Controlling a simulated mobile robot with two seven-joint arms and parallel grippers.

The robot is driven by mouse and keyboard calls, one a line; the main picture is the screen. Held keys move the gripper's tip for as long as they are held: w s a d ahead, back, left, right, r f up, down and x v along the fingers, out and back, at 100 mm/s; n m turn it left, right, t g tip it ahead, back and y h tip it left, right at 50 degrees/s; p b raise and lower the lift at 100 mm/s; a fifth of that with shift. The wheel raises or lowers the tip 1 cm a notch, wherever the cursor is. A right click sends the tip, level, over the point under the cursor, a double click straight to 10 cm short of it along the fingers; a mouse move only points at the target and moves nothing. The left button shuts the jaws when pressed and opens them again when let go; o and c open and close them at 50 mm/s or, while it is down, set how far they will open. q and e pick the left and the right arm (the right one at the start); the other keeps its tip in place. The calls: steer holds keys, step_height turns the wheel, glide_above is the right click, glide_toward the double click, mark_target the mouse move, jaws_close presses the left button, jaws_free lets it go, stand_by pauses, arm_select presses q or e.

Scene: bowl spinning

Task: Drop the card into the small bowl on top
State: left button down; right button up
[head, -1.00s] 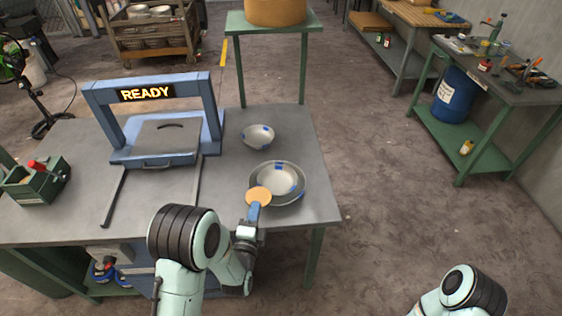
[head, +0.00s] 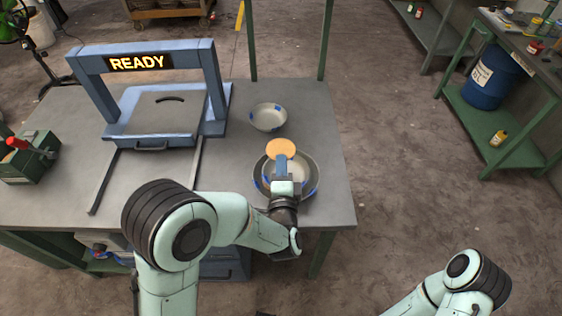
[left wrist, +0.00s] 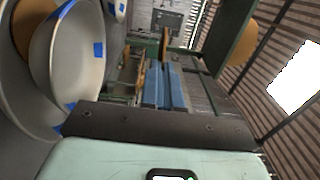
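The card looks like a flat tan disc (head: 281,149). My left gripper (head: 282,166), with blue fingers, is shut on it and holds it up over the far part of the nested bowls. In the left wrist view the fingers (left wrist: 164,75) lie close together, with a thin tan edge (left wrist: 165,42) at their tips. A small pale bowl (head: 299,174) with blue patches sits inside a larger grey bowl (head: 314,181) near the table's right front. My arm hides part of both. The left wrist view shows bowl walls (left wrist: 85,65) at left. My right gripper is out of view.
Another bowl with blue patches (head: 268,118) stands behind the nested pair. A blue frame reading READY (head: 140,63) stands over a grey plate with rails on the table's left. A green toolbox (head: 28,157) is at the far left. The grey tabletop (head: 325,120) is clear at right.

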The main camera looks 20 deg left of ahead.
arm_select(q)
step_height(320, 180, down, 3)
steer(key=shift+f+b, duration=0.15)
steer(key=shift+b, duration=1.05)
steer(key=shift+w, duration=0.1)
steer(key=c, duration=1.3)
jaws_free()
